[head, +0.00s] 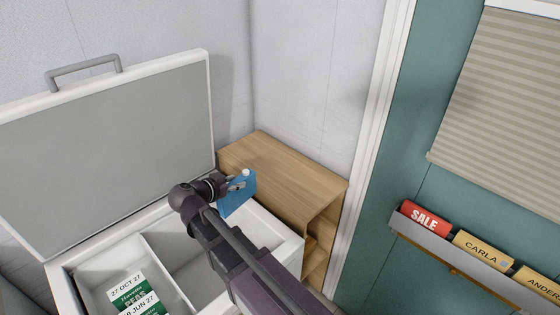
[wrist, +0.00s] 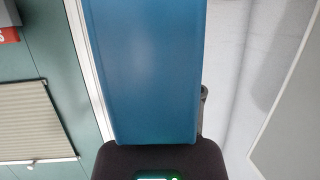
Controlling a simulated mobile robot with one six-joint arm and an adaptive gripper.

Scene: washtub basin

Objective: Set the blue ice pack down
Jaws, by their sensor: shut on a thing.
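The blue ice pack (head: 237,193) with a white cap is held up at the end of my arm in the head view. It also fills the middle of the wrist view (wrist: 145,70). My gripper (head: 236,186) is shut on the ice pack. In the head picture the pack shows in front of the wooden shelf unit (head: 285,171) and above the rim of the open freezer chest. I cannot tell exactly how high it hangs. My arm hides part of the chest.
The white freezer chest (head: 273,228) has its lid (head: 110,145) raised at the left. Green-and-white labelled packets (head: 133,296) lie in its left compartment. The shelf unit's top looks bare. A teal door (head: 400,160) carries a rack with red and yellow folders (head: 425,217).

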